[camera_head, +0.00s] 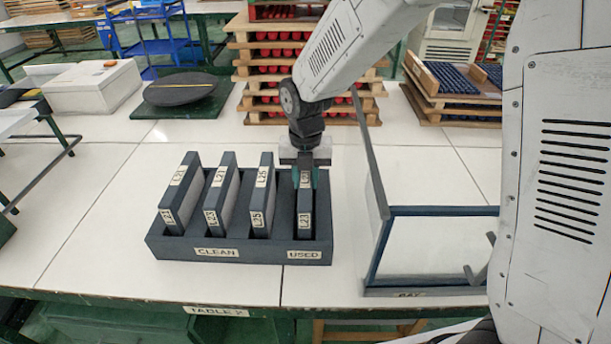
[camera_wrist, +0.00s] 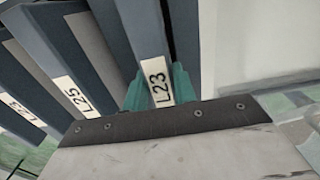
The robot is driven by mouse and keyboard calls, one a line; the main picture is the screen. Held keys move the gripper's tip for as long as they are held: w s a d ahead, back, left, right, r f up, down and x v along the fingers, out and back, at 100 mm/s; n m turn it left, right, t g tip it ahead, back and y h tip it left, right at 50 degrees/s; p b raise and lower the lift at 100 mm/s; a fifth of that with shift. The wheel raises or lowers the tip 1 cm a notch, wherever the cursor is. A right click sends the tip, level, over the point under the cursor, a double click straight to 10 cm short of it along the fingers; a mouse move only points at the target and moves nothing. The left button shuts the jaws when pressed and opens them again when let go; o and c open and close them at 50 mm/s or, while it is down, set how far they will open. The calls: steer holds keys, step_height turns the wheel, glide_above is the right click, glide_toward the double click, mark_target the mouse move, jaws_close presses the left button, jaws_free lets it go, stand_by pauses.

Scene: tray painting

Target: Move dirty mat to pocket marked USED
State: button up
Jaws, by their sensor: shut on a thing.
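A dark rack (camera_head: 165,248) stands on the white table, with a CLEAN label (camera_head: 217,252) at its front left and a USED label (camera_head: 304,255) at its front right. A dark mat marked L23 (camera_head: 305,205) stands upright in the pocket above USED. My gripper (camera_head: 305,177) is above that pocket, its teal fingers shut on the mat's top edge. In the wrist view the fingers (camera_wrist: 158,88) sit on both sides of the L23 label (camera_wrist: 158,80). I cannot see dirt on the mat. How deep it sits is partly hidden.
Several upright dark mats (camera_head: 222,195) fill the CLEAN side. A blue-edged frame marked BAY (camera_head: 430,211) stands just right of the rack, with a tall panel nearby. A black disc (camera_head: 180,90) and white box (camera_head: 95,88) lie behind left. Table front left is clear.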

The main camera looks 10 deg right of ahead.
steer(key=o, duration=0.9)
steer(key=shift+r, duration=7.4)
